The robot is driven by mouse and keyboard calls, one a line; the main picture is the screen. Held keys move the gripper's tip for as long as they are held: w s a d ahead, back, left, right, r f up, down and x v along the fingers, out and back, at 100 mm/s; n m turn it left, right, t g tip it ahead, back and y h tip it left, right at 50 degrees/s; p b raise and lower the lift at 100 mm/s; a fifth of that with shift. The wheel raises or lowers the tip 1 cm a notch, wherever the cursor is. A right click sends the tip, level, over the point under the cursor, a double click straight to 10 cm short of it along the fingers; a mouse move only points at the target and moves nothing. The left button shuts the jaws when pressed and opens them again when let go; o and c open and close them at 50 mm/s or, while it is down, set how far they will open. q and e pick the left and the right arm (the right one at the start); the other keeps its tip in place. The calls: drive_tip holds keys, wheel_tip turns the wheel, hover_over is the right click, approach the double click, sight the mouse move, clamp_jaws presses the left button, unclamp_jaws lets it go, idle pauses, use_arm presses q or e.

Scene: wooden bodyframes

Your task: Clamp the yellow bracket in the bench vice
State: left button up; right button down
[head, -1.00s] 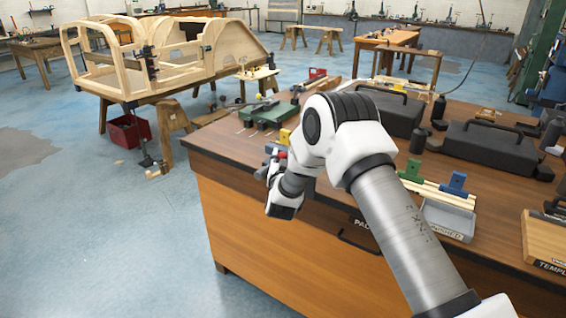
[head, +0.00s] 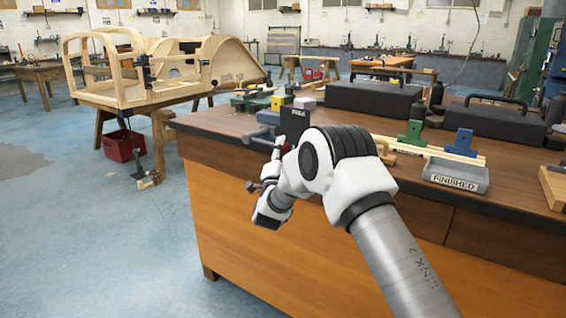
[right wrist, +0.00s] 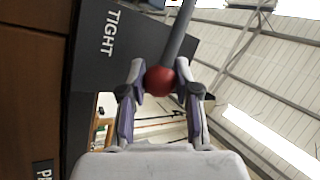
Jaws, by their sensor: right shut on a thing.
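The bench vice (head: 268,119), with blue-grey parts, is at the far left corner of the wooden bench. A small yellow piece (head: 277,103), which looks like the bracket, shows at the vice. I cannot tell how firmly it is held. My right gripper (right wrist: 160,84) is shut on the red ball (right wrist: 160,80) at the end of the grey vice handle (right wrist: 179,38). In the head view my right arm hides most of that gripper. A dark plate (head: 294,122) stands by the vice; it reads TIGHT in the right wrist view (right wrist: 110,33). My left gripper is out of view.
A grey tray marked FINISHED (head: 455,176) is on the bench to the right, by wooden strips with a green block (head: 411,135) and a blue block (head: 461,143). Black cases (head: 375,98) stand behind. Open floor lies left of the bench.

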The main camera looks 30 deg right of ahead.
use_arm(q)
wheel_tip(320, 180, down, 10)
drive_tip(key=b, duration=0.7)
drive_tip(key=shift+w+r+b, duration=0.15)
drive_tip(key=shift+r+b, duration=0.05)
drive_tip(key=shift+b, duration=0.1)
use_arm(e)
drive_tip(key=shift+w+a+f+m+g+h, duration=0.15)
drive_tip(key=shift+f+m+g+h, duration=0.45)
drive_tip(key=shift+m, duration=0.5)
drive_tip(key=shift+w+f+m+g+h, duration=0.15)
drive_tip(key=shift+f+m+g+h, duration=0.2)
drive_tip(key=shift+f+m+h, duration=0.5)
drive_tip(key=shift+w+a+f+m+g+h, duration=0.15)
drive_tip(key=shift+f+m+g+h, duration=0.45)
drive_tip(key=shift+m, duration=0.75)
drive_tip(key=shift+d, duration=0.1)
drive_tip(key=c, duration=0.8)
unclamp_jaws()
drive_tip(key=shift+w+f, duration=0.1)
drive_tip(key=shift+c, duration=0.2)
drive_tip(key=shift+w+f, duration=0.1)
drive_tip(key=shift+f, duration=0.05)
drive_tip(key=v, duration=1.2)
